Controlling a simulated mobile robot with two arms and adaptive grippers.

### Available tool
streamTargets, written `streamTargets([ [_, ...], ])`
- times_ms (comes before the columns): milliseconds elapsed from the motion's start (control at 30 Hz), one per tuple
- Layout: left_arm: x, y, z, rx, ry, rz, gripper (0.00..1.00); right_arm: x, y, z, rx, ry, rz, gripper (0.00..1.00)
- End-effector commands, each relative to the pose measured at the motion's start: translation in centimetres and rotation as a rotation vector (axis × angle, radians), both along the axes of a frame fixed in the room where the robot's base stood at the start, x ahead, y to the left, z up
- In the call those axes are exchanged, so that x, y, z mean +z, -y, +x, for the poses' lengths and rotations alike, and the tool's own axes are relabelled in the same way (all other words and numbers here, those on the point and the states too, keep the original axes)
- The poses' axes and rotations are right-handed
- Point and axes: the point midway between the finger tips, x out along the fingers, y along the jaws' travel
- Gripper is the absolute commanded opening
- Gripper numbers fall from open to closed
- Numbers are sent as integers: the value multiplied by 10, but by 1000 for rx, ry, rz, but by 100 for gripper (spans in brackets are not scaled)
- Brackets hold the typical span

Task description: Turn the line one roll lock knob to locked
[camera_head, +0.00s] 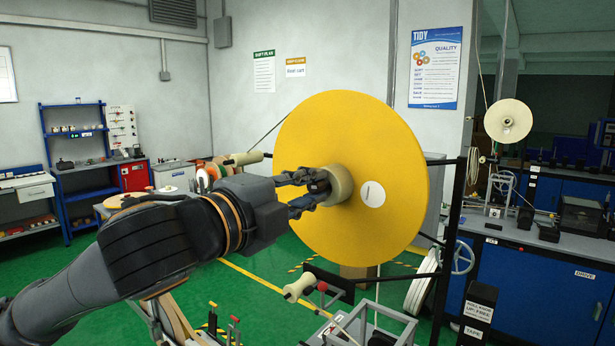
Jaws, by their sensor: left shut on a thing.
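The large yellow disc (385,135) of the payoff stands upright in front of me, with a cream hub (343,184) at its middle. A dark roll lock knob (319,186) sits at the front of the hub. My left gripper (314,189) reaches in from the left and is shut on the knob, with its fingers at either side. The fingers partly hide the knob, so I cannot read its lock position. A white round label with a dark mark (373,194) is on the disc to the right of the hub. My right gripper is not in view.
A black upright post (451,240) stands right of the disc. Below are a cream roller (299,287) and a metal frame (365,325). A blue workbench (540,290) stands at the right, blue shelves (80,180) at the far left. Green floor (235,300) shows between.

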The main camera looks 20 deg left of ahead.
Motion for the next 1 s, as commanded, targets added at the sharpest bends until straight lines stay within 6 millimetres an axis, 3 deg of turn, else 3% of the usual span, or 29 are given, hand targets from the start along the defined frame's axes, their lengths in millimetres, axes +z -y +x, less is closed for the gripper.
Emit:
streamTargets([
  [300,1,0,0,-1,47,130,0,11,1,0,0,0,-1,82],
  [900,-1,0,0,-2,57,161,0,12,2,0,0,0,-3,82],
  [933,-1,0,0,-2,57,161,25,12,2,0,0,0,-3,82],
  [1000,-1,0,0,-2,57,161,40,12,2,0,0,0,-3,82],
])
